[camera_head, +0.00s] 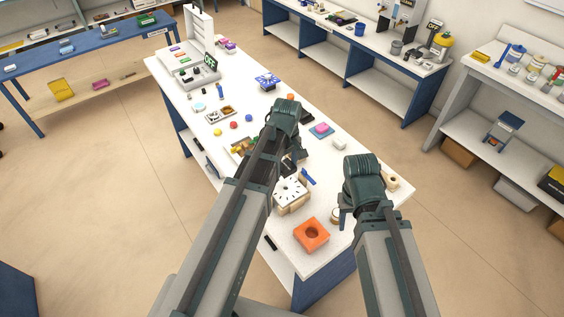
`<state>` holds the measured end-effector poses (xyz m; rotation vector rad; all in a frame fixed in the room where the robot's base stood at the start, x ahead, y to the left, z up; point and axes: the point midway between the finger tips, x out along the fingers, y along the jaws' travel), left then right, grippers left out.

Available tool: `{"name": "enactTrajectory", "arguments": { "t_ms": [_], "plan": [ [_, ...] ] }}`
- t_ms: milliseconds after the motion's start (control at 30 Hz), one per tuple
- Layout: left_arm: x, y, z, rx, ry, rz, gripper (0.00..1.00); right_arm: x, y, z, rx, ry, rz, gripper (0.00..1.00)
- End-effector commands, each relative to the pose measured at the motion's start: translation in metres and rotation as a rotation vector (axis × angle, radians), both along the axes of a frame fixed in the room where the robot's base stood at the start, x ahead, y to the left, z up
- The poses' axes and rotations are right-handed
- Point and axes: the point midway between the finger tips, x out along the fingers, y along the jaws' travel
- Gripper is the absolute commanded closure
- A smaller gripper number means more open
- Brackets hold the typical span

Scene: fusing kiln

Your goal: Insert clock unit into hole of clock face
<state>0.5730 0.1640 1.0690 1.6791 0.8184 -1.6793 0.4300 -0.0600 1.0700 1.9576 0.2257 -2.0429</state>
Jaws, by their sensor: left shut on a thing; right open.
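The clock face (291,190) is a white square plate with dark hour marks around its middle. It rests on a pale wooden stand on the white table, just below my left gripper in the head view. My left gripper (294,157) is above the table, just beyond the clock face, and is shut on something. Its own wrist and arm hide most of what it holds, so I cannot make out the clock unit for certain. My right gripper (345,212) is open, pointing down to the right of the clock face. Its fingers are partly hidden by its wrist.
An orange block (311,234) with a round hollow lies at the table's near end. A wooden ring (392,181) lies near the right edge. A pink piece on a blue tile (321,130) and several small items lie farther back. The white table (358,141) has bare patches between.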

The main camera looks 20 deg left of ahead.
Motion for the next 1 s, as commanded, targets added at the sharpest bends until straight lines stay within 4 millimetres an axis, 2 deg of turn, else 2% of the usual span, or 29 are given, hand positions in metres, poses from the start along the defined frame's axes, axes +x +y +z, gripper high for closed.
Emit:
{"name": "enactTrajectory", "arguments": {
  "t_ms": [467,1000],
  "plan": [
    [0.0,0.0,-0.008,0.0,0.0,0.001,0.91,0.0,0.0,-0.008,0.0,0.0,0.001,0.5],
    [0.0,0.001,-0.053,0.0,0.0,0.001,0.91,0.0,0.0,-0.053,-0.001,0.0,0.006,0.5]
  ]
}}
